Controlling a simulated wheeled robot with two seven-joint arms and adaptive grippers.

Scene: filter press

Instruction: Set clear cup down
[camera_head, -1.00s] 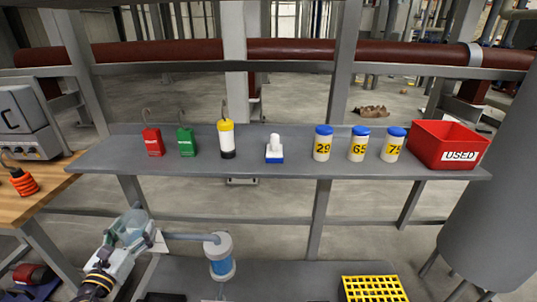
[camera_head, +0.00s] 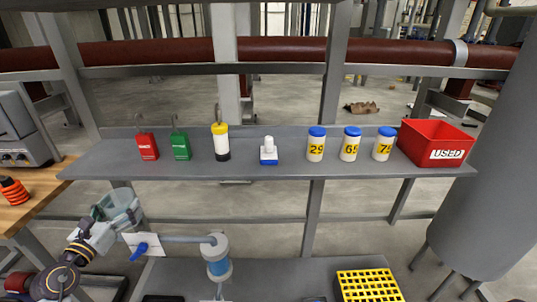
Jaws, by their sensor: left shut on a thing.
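The clear cup (camera_head: 127,204) is a see-through, pale bluish vessel at the lower left. My left gripper (camera_head: 108,222) is shut on it and holds it tilted, in front of and below the grey shelf's left part. The cup's underside is partly hidden by the gripper, and I cannot tell whether it touches anything. My right gripper is not in view.
A white plate with a blue handle (camera_head: 141,248) and a pipe to a blue-and-grey filter housing (camera_head: 218,262) lie close right of the cup. The grey shelf (camera_head: 345,172) holds tags, bottles and a red USED bin (camera_head: 436,137). A yellow grid (camera_head: 368,285) lies lower right.

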